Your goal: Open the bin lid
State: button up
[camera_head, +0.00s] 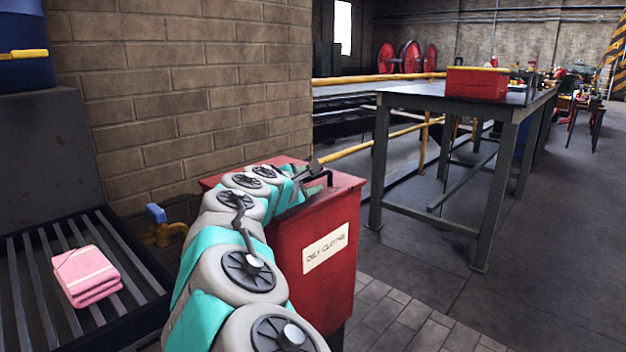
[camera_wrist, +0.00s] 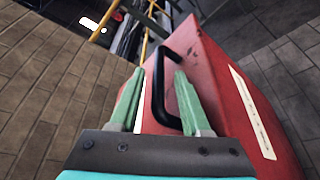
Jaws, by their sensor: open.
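The red bin (camera_head: 315,245) with an "OILY CLOTHS" label (camera_head: 325,247) stands against the brick wall in the head view. Its lid (camera_head: 347,181) looks flat and shut, partly hidden by my arm. A black handle (camera_head: 329,177) is at the lid's edge. My gripper (camera_head: 313,168) is over the lid close to this handle. In the wrist view, the open green fingers of my gripper (camera_wrist: 159,72) lie on either side of the black handle (camera_wrist: 158,88). The red bin (camera_wrist: 225,100) fills the right of that view. I cannot tell whether either finger touches the handle.
Pink folded cloths (camera_head: 85,275) lie on a slatted rack (camera_head: 35,290) at the left, near a blue-handled tap (camera_head: 160,225). A dark workbench (camera_head: 400,97) with a red box (camera_head: 477,83) stands behind the bin at right. Yellow railings (camera_head: 375,143) run behind. The right floor is clear.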

jog(key=shift+w+d, duration=0.15)
jog(key=shift+w, duration=0.45)
jog(key=shift+f, duration=0.1)
jog(key=shift+c, duration=0.4)
grip_shut()
dwell(0.6)
